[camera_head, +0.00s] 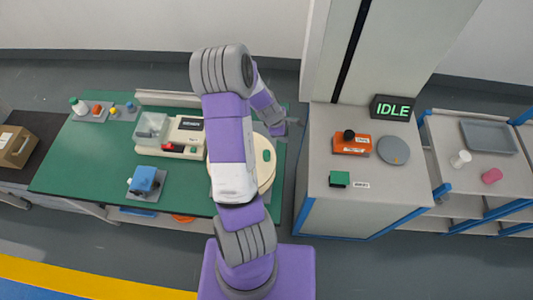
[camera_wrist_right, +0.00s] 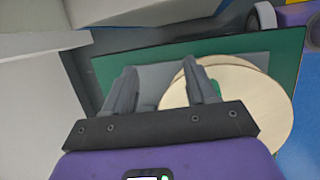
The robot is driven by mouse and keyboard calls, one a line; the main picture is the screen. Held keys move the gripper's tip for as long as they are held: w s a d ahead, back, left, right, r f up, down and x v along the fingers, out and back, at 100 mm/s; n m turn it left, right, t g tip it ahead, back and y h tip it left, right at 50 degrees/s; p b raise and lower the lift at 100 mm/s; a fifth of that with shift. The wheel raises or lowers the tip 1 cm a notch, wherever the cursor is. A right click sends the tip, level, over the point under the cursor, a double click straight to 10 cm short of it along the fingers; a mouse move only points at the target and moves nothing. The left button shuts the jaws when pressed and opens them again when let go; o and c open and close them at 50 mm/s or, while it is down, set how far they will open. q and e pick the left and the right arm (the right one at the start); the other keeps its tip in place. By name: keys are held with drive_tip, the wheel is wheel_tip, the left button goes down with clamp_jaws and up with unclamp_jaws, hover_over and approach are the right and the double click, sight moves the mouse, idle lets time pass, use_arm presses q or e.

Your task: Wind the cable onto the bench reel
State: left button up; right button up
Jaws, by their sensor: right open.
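The bench reel (camera_head: 266,172) is a pale cream disc with a green centre on the green bench, partly hidden behind my purple right arm. In the wrist view the reel (camera_wrist_right: 262,98) shows as two stacked cream discs, right of and partly behind the right finger. My right gripper (camera_wrist_right: 160,68) is open, with nothing seen between its fingers. In the head view the arm folds over and its hand end lies near the bench's right edge; the fingers are hard to make out. I cannot make out any cable. My left gripper is not in view.
A cream machine (camera_head: 187,136) with a clear bin (camera_head: 151,129) and a blue device (camera_head: 146,180) stand on the green bench (camera_head: 85,160). Right is a grey cabinet (camera_head: 330,205) with an orange box (camera_head: 351,144), grey disc (camera_head: 393,151) and "IDLE" sign (camera_head: 392,109).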

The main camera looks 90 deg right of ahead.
sight(266, 152)
drive_tip(key=w+a+m+t, duration=0.1)
drive_tip(key=m, duration=0.4)
drive_tip(key=w+a+m+t+y, duration=0.1)
drive_tip(key=w+a+m, duration=0.1)
drive_tip(key=m, duration=0.3)
drive_tip(key=w+a+f+m+t+y+b, duration=0.1)
drive_tip(key=w+m, duration=0.1)
drive_tip(key=m, duration=0.3)
drive_tip(key=shift+w+a+f, duration=0.1)
drive_tip(key=shift+a, duration=0.15)
drive_tip(key=shift+w+a+f+m+y, duration=0.15)
drive_tip(key=shift+w+m+y, duration=0.25)
drive_tip(key=shift+m, duration=0.5)
drive_tip(key=shift+t, duration=0.3)
wheel_tip(266, 152, down, 7)
drive_tip(key=shift+w+f+b, duration=0.1)
drive_tip(key=shift+f+b, duration=0.05)
drive_tip(key=shift+b, duration=0.6)
clamp_jaws()
